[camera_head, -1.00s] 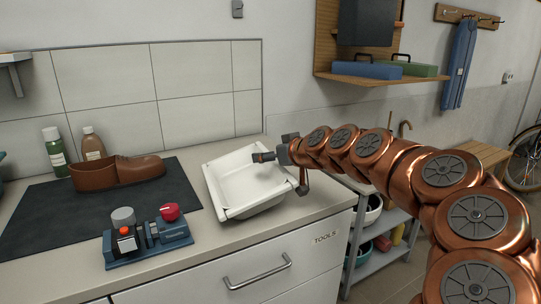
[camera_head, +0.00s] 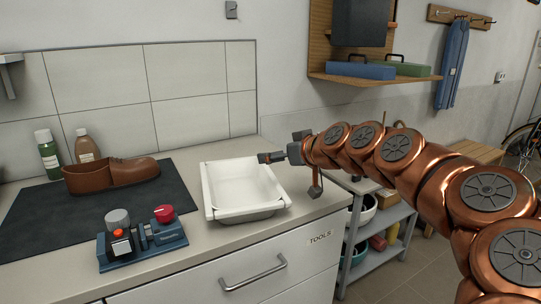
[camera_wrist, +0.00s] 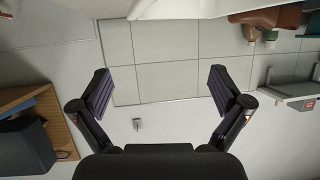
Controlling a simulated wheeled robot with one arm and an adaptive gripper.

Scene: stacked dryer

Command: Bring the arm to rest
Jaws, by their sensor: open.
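My gripper (camera_head: 268,157) is at the end of my copper arm, over the right part of the counter. It is in front of the wall, above the back right side of a white tray. In the wrist view its two dark fingers (camera_wrist: 160,92) are spread wide with nothing between them. The white tray (camera_head: 211,198) rests on the counter (camera_head: 190,280) and looks empty. A white edge, likely the tray's, shows at the top of the wrist view.
A brown shoe (camera_head: 130,172) and two bottles (camera_head: 50,155) stand on or behind a dark mat (camera_head: 90,215). A blue device with a red knob (camera_head: 140,247) sits in front. A wooden shelf (camera_head: 375,80) hangs at right. A grey rack (camera_head: 375,255) stands beside the counter.

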